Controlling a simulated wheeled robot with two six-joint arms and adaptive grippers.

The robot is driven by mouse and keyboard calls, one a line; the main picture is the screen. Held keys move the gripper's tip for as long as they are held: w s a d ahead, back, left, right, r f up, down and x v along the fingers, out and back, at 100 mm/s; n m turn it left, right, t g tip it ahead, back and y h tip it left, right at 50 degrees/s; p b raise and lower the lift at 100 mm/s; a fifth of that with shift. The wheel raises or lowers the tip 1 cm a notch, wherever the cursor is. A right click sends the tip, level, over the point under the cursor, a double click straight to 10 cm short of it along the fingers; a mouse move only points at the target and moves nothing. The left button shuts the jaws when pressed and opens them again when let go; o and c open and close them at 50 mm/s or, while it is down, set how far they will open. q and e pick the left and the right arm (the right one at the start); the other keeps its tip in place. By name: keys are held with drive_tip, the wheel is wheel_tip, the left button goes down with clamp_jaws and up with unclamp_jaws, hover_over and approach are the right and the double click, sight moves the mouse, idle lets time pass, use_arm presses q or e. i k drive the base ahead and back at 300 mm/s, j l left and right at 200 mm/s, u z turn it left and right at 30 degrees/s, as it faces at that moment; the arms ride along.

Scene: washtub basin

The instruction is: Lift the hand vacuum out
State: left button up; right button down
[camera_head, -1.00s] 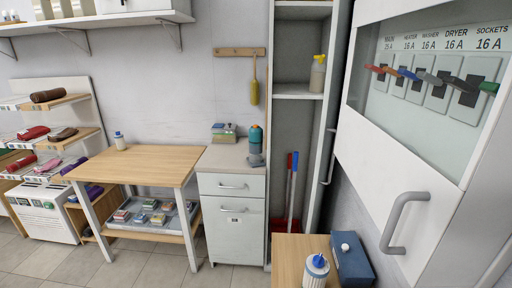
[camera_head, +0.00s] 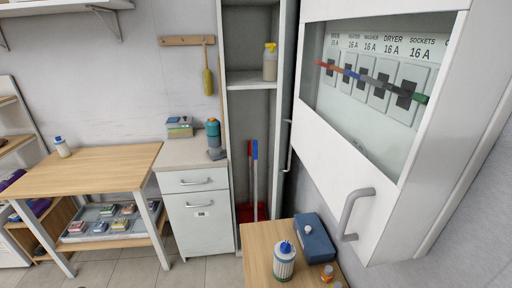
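I cannot clearly make out a hand vacuum. A teal and grey object (camera_head: 213,136) stands upright on top of the white drawer cabinet (camera_head: 200,215); it could be the hand vacuum, but it is too small to tell. The tall narrow cupboard (camera_head: 233,150) beside it stands open. It holds a yellow-topped bottle (camera_head: 270,62) on its shelf and a red and blue handled brush and dustpan set (camera_head: 252,180) at the bottom. Neither of my grippers is in view.
A wooden table (camera_head: 85,170) stands at left with a white bottle (camera_head: 62,147) on it. A small wooden table (camera_head: 258,262) in front carries a blue box (camera_head: 314,237) and a blue-topped bottle (camera_head: 284,262). A white wall cabinet (camera_head: 345,170) with switches juts out at right.

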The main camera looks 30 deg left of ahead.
sight(215, 151)
drive_tip(key=j+z, duration=0.15)
drive_tip(key=j, duration=0.3)
drive_tip(key=j+z, duration=0.15)
drive_tip(key=j, duration=0.25)
drive_tip(key=k+j+z, duration=0.15)
drive_tip(key=j, duration=0.25)
drive_tip(key=j+z, duration=0.1)
drive_tip(key=j, duration=0.3)
drive_tip(key=k+j+z, duration=0.15)
drive_tip(key=j, duration=0.25)
drive_tip(key=k+j+z, duration=0.15)
drive_tip(key=j, duration=0.25)
